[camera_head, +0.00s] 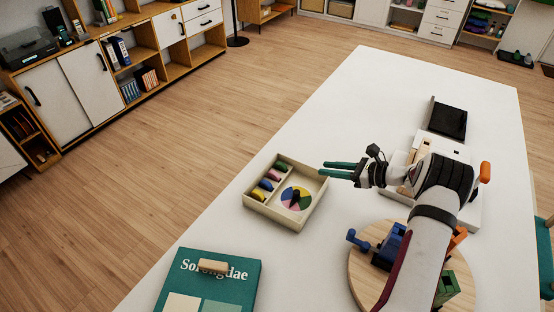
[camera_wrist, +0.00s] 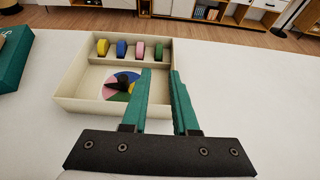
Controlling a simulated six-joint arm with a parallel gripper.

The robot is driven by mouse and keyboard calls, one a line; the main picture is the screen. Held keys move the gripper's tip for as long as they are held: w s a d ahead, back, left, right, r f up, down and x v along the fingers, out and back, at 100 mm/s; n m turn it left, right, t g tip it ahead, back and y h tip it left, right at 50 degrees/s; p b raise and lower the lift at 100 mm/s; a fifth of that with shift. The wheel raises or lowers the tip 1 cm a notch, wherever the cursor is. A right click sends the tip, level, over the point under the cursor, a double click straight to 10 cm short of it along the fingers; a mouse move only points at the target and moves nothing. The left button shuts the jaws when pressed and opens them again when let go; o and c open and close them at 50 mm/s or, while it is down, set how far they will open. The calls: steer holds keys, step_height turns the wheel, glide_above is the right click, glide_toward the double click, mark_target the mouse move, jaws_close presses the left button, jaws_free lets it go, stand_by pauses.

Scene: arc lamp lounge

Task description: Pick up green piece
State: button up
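The green piece (camera_head: 281,166) stands in the narrow compartment of a cream box (camera_head: 270,213), at the end of a row with pink (camera_head: 273,175), blue (camera_head: 266,185) and yellow (camera_head: 258,195) pieces. In the wrist view the green piece (camera_wrist: 159,51) is rightmost in the row, beyond my fingertips. My gripper (camera_head: 322,168) has teal fingers and hovers at the box's right side in the head view. In the wrist view my gripper (camera_wrist: 162,72) shows a gap between its fingers with nothing held. The wider compartment holds a coloured spinner disc (camera_head: 297,198) with a dark pointer.
A teal game box (camera_head: 232,280) with a wooden piece on top lies at the front left of the white table (camera_head: 350,90). A round wooden board (camera_head: 358,272) with coloured blocks is under my arm. A black tablet-like object (camera_head: 449,120) stands farther back. The back left of the tabletop is clear.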

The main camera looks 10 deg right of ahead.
mark_target(281, 163)
steer(key=x, duration=1.5)
steer(key=shift+r, duration=0.1)
jaws_close()
